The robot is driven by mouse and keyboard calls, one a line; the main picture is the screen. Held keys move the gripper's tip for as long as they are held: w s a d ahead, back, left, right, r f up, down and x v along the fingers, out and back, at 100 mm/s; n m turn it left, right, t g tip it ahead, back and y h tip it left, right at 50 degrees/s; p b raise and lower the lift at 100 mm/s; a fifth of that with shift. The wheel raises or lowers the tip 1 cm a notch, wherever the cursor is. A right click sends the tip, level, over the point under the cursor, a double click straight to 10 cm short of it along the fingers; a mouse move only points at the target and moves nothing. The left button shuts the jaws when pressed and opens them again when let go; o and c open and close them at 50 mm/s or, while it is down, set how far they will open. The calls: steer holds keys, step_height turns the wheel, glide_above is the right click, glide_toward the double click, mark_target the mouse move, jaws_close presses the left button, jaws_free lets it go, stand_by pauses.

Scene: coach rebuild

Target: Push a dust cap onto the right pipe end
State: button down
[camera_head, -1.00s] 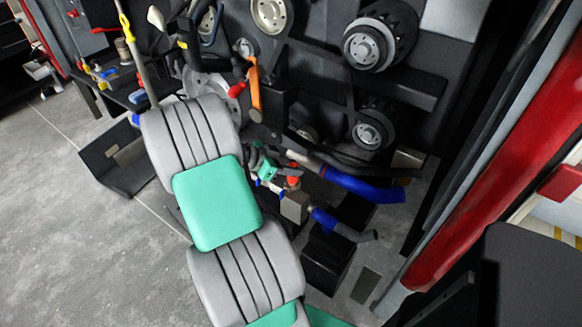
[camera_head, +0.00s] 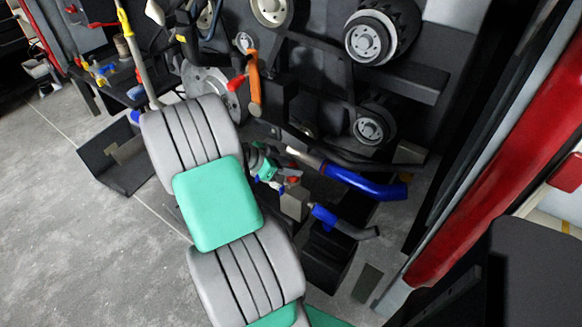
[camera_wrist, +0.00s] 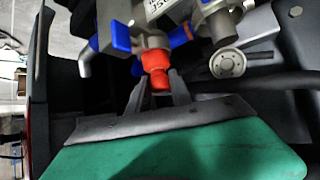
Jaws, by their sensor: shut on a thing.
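A red-orange dust cap (camera_wrist: 156,70) sits between the fingertips of my gripper (camera_wrist: 158,84) in the wrist view. The gripper is shut on it. A pale metal pipe end (camera_wrist: 154,41) with a collar is directly beyond the cap, in line with it. They look touching or very close; I cannot tell if the cap is seated. In the head view my gripper (camera_head: 283,180) is small and partly hidden by my arm, beside a red spot of the cap (camera_head: 293,180). Blue-sleeved pipes (camera_head: 365,183) lie just right of it.
Blue fittings (camera_wrist: 121,37) flank the pipe end, and a round grey flange (camera_wrist: 228,64) is close on the right. Grooved pulleys (camera_head: 371,128) and an orange-handled part (camera_head: 254,85) are above. A red post (camera_head: 500,170) stands right. Floor at left is open.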

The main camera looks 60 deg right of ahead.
steer(key=shift+f, duration=0.35)
stand_by(0.3)
steer(key=shift+f+b, duration=0.3)
steer(key=shift+b, duration=0.2)
steer(key=shift+f, duration=0.1)
steer(key=c, duration=1.1)
jaws_free()
steer(key=shift+o, duration=0.3)
steer(key=o, duration=0.4)
steer(key=shift+c, duration=0.2)
steer(key=p+v, duration=0.3)
steer(key=v, duration=0.5)
